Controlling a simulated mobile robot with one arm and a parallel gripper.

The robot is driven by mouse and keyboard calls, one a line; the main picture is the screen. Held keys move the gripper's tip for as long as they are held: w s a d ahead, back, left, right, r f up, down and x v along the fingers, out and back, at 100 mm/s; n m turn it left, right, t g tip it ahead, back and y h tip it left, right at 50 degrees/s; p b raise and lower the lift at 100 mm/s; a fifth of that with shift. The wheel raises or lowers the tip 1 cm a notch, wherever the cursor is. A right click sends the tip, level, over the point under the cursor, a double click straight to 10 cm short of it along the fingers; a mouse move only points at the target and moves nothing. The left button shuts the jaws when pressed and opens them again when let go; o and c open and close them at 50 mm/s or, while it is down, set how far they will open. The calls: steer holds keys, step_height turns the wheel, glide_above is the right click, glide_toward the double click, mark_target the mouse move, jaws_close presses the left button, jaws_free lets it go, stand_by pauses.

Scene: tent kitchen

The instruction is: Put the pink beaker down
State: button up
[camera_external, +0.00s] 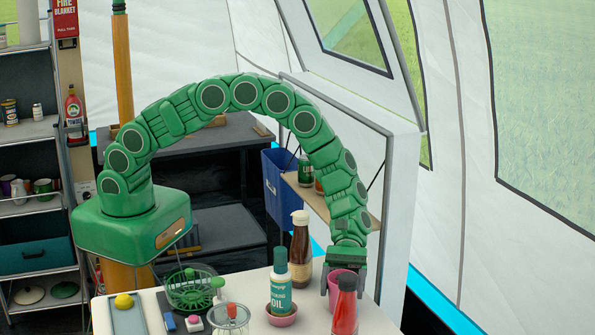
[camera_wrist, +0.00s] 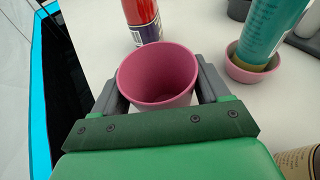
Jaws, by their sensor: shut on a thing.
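The pink beaker (camera_wrist: 158,98) is upright between the two grey fingers of my gripper (camera_wrist: 160,82), its open top facing the wrist camera and empty inside. In the external view the beaker (camera_external: 345,278) shows partly behind the fingers of my gripper (camera_external: 344,286), near the right side of the white table (camera_external: 372,318). My gripper is shut on it from both sides. Its base is hidden, so I cannot tell whether it touches the tabletop.
A red bottle (camera_external: 345,308) stands close in front of the beaker. A green oil bottle (camera_external: 280,285) in a pink bowl (camera_external: 282,320) and a brown bottle (camera_external: 300,245) stand to its left. The table edge (camera_wrist: 88,72) is near in the wrist view.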

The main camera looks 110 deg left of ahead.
steer(key=shift+f, duration=0.15)
steer(key=o, duration=1)
steer(key=shift+a+r, duration=0.2)
steer(key=shift+a, duration=0.05)
steer(key=v, duration=1.1)
steer(key=shift+s+a, duration=0.2)
steer(key=shift+a, duration=0.05)
